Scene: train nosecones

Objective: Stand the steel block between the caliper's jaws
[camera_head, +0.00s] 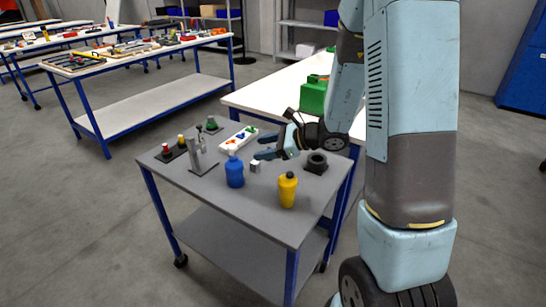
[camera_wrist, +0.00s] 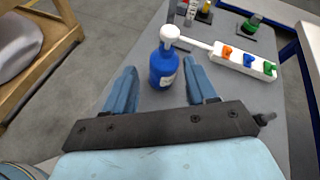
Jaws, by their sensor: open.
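The caliper looks like the grey upright stand (camera_head: 203,160) on the left half of the grey table in the head view. A small pale block (camera_head: 255,167), apparently the steel block, is on the tabletop right of the blue bottle, just below my gripper. I cannot make the block out in the wrist view. My gripper (camera_head: 261,147) is open above the table, its fingers pointing left. In the wrist view its two fingers (camera_wrist: 160,66) are wide apart, with nothing seen held between them.
A blue bottle (camera_head: 235,173) shows beyond my fingers in the wrist view (camera_wrist: 163,70). A yellow bottle (camera_head: 287,190) stands near the front, a dark ring-shaped part (camera_head: 316,163) at right.

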